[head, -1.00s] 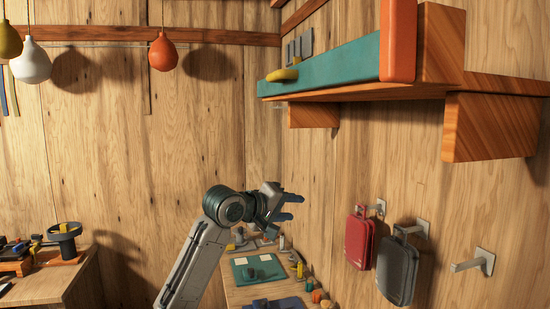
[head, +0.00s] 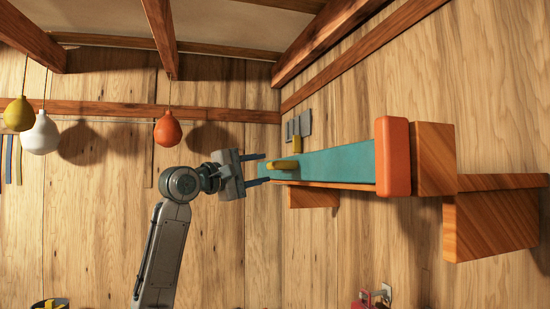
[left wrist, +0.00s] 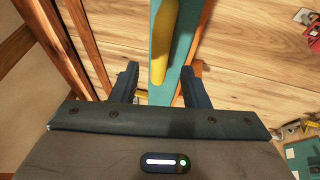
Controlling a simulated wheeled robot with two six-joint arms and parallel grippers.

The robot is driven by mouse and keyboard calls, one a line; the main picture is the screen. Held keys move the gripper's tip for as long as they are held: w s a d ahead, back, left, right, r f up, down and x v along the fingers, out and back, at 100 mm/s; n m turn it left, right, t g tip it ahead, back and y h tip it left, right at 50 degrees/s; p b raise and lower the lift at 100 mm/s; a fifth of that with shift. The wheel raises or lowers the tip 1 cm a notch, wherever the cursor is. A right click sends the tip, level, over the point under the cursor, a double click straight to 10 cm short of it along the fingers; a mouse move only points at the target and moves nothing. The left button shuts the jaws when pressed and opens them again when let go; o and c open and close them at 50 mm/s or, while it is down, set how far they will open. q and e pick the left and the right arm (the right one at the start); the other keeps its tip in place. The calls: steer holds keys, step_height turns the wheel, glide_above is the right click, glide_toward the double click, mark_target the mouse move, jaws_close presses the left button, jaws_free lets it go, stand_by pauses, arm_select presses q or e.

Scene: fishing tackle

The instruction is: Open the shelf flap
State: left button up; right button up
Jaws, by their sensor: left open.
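The shelf flap (head: 335,166) is a long teal panel at the front of the wooden shelf on the right wall. It looks upright and shut. A yellow handle (head: 284,165) sticks out near its left end. My left gripper (head: 260,170) is open at that end, its fingers pointing toward the handle. In the left wrist view, the yellow handle (left wrist: 173,45) and teal flap (left wrist: 160,68) lie between the two open fingers (left wrist: 160,85). I cannot tell whether the fingers touch anything. My right gripper is not in view.
An orange block (head: 393,157) stands at the flap's right end. A wooden bracket (head: 490,222) is below the shelf. Yellow, white and orange floats (head: 167,129) hang at the left. A red case (head: 364,304) hangs at the bottom.

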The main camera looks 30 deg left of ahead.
mark_target(271, 165)
arm_select(q)
steer(key=p+x, duration=0.2)
steer(key=x, duration=0.2)
steer(key=shift+w+d+r, duration=0.1)
steer(key=shift+w+r, duration=0.05)
steer(key=shift+r, duration=0.05)
steer(key=shift+w+d+f+p, duration=0.15)
steer(key=shift+w+p, duration=0.2)
steer(key=shift+w, duration=0.3)
steer(key=shift+c, duration=0.2)
jaws_close()
